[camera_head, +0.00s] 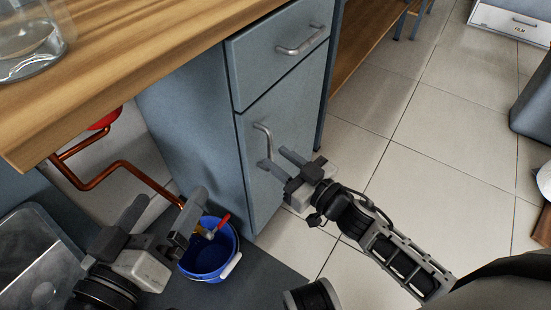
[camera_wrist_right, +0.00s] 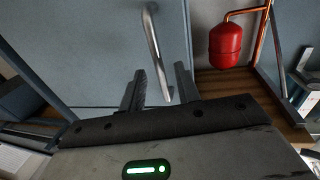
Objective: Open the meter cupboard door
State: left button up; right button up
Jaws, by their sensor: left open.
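The meter cupboard door (camera_head: 290,122) is the blue-grey panel below a drawer in the head view, and it looks shut. Its metal bar handle (camera_head: 264,138) runs upright near the door's left edge. My right gripper (camera_head: 279,158) is at the lower end of the handle. In the right wrist view its two fingers (camera_wrist_right: 160,88) stand apart, with the handle (camera_wrist_right: 154,48) reaching down between them; I see no grip on it. My left gripper (camera_head: 160,215) is open and empty at the lower left, above the floor and left of a blue bucket.
A wooden worktop (camera_head: 150,50) carries a glass jar (camera_head: 25,40). A copper pipe (camera_head: 120,165) runs at left; a red tank (camera_wrist_right: 232,45) shows in the wrist view. Tiled floor (camera_head: 400,140) at right is mostly clear.

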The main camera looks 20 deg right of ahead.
jog(key=shift+x, duration=0.95)
